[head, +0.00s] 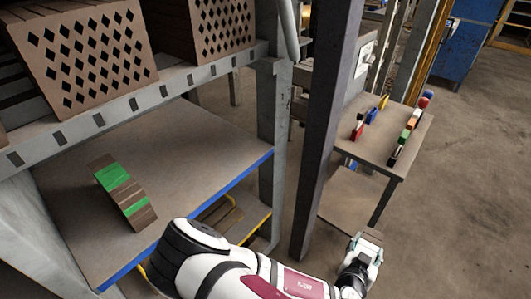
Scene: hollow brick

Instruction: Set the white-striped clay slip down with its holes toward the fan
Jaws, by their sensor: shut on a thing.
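My gripper (367,246) is at the lower right in the head view, beyond the end of my white arm. It is shut on a small brown piece (373,235), of which only a sliver shows above the fingers. Its stripe and holes are hidden, so I cannot tell that it is the white-striped clay slip. The gripper appears in front of the small table and apart from it. A brown slip with green stripes (118,181) lies on the shelf at the left. I cannot make out a fan.
The blue-edged shelf board (205,150) is mostly bare. Large perforated bricks (85,55) stand above it. A dark post (330,120) rises between the rack and a small table (372,150) bearing several coloured items. Open floor (470,190) lies to the right.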

